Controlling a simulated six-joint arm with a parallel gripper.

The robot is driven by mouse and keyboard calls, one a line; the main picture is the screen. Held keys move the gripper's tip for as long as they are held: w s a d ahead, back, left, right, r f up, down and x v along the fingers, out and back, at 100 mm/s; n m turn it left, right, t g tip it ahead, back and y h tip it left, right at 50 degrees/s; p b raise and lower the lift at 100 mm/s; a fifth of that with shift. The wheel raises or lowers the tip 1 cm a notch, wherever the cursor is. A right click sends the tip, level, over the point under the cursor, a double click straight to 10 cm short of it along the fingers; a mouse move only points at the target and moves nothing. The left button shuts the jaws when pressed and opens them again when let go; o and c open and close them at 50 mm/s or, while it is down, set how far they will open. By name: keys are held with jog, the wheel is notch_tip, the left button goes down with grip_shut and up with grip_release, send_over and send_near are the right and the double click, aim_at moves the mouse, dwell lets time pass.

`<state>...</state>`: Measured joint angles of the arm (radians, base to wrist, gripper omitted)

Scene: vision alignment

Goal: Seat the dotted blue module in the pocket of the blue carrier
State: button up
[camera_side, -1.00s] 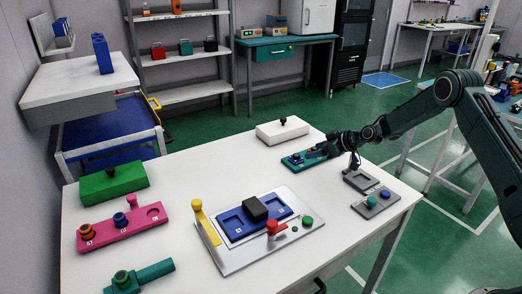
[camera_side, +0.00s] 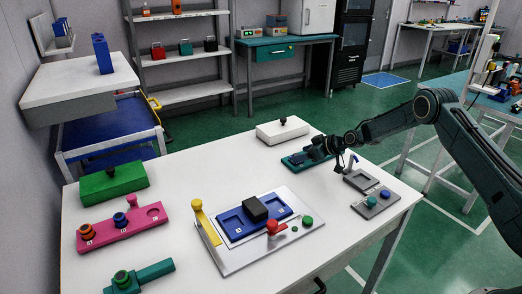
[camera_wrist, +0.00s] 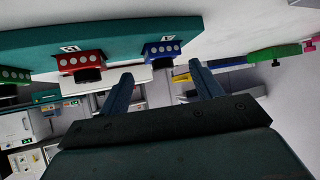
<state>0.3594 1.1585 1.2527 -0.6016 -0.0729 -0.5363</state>
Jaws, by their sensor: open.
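The dotted blue module (camera_wrist: 163,50) shows in the wrist view, on the teal tray (camera_wrist: 110,38), beside a dotted red module (camera_wrist: 82,62). My gripper (camera_wrist: 160,72) is open, its two fingers on either side of the blue module's line, with nothing between them. I cannot tell how far the fingers are from the module. In the side view my gripper (camera_side: 312,152) is over the teal tray (camera_side: 289,161) and hides most of it, modules included. The blue carrier (camera_side: 236,231) lies on a pale plate, with recessed pockets and a black block (camera_side: 255,209) standing between them.
A yellow post (camera_side: 198,212) and red handle (camera_side: 272,228) stand by the carrier. Grey trays (camera_side: 361,180) lie right of it. A pale box (camera_side: 282,132) stands behind the teal tray. Green, pink and teal fixtures are at left. The table between is clear.

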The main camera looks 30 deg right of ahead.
jog(key=shift+x, duration=1.75)
jog(key=c, duration=1)
jog(key=shift+c, duration=0.2)
